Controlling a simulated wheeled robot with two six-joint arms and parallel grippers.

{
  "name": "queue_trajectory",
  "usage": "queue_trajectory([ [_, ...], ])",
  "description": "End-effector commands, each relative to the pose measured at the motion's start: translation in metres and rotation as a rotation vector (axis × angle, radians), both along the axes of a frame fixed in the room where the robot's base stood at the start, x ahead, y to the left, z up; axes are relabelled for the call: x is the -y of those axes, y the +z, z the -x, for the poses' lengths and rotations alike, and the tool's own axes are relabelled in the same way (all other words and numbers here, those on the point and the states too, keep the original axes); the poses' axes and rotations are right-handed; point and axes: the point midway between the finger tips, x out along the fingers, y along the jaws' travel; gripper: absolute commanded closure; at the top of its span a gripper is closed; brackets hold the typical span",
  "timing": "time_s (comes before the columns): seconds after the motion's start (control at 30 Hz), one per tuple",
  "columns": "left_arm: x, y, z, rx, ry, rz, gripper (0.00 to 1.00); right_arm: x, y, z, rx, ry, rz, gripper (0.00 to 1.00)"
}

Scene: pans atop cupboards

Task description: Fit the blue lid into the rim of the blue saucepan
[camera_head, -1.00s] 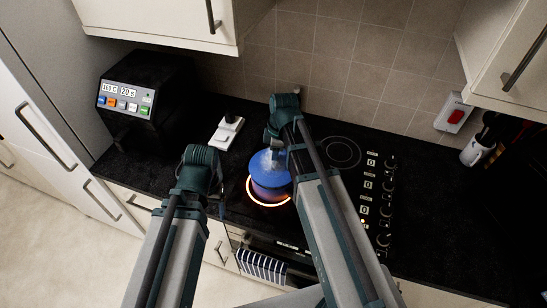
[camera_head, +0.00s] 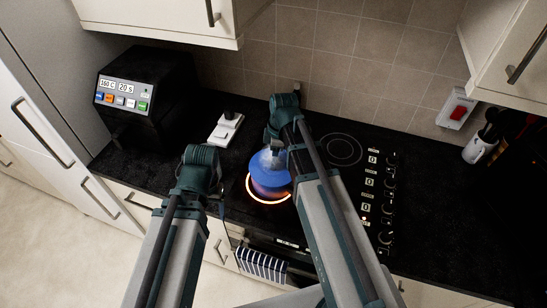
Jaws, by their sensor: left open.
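The blue lid (camera_head: 266,168) shows as a pale-hazed blue disc over the blue saucepan (camera_head: 271,189), which stands on a glowing burner. Most of the saucepan is hidden under the lid, and I cannot tell whether the lid sits in its rim. My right gripper (camera_head: 273,147) is above the lid's far side; its fingertips are hidden by my arm and haze, so its hold is unclear. My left gripper (camera_head: 216,203) is open and empty, low over the counter to the left of the saucepan.
A glowing ring (camera_head: 252,198) surrounds the saucepan's base on the black hob. A dark oven-like device (camera_head: 140,95) with buttons stands at left. A white switch block (camera_head: 226,129) lies behind my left gripper. Wall cupboards (camera_head: 165,20) overhang.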

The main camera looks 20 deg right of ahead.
Motion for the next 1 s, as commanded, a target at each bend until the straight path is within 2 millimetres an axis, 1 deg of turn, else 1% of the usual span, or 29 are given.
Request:
queue_trajectory([
  [0.03, 0.0, -0.002, 0.0, 0.0, 0.0, 0.0, 0.24, 0.0, -0.002, 0.0, 0.0, 0.0, 0.0, 1.0],
  [0.07, 0.0, -0.001, 0.0, 0.0, 0.0, 0.0, 0.24, 0.0, -0.001, 0.0, 0.0, 0.0, 0.0, 0.54],
  [0.1, 0.0, -0.001, 0.0, 0.0, 0.0, 0.0, 0.24, 0.0, -0.001, 0.0, 0.0, 0.0, 0.0, 0.47],
  [0.23, 0.0, -0.001, 0.0, 0.0, 0.0, 0.0, 0.24, 0.0, -0.001, 0.0, 0.0, 0.0, 0.0, 0.23],
  [0.57, 0.0, -0.001, 0.0, 0.0, -0.003, -0.001, 0.24, 0.0, -0.001, 0.0, 0.0, 0.0, 0.0, 0.23],
  [0.67, 0.0, 0.002, 0.0, 0.0, -0.005, -0.001, 0.24, 0.0, 0.002, 0.0, 0.0, 0.0, 0.0, 0.23],
  [0.87, 0.0, 0.018, 0.0, 0.0, -0.001, 0.0, 0.24, 0.002, 0.018, 0.001, 0.0, 0.0, 0.0, 0.23],
  [1.0, 0.0, 0.036, 0.0, 0.0, 0.002, 0.0, 0.24, 0.003, 0.036, 0.001, 0.0, 0.0, 0.0, 0.23],
])
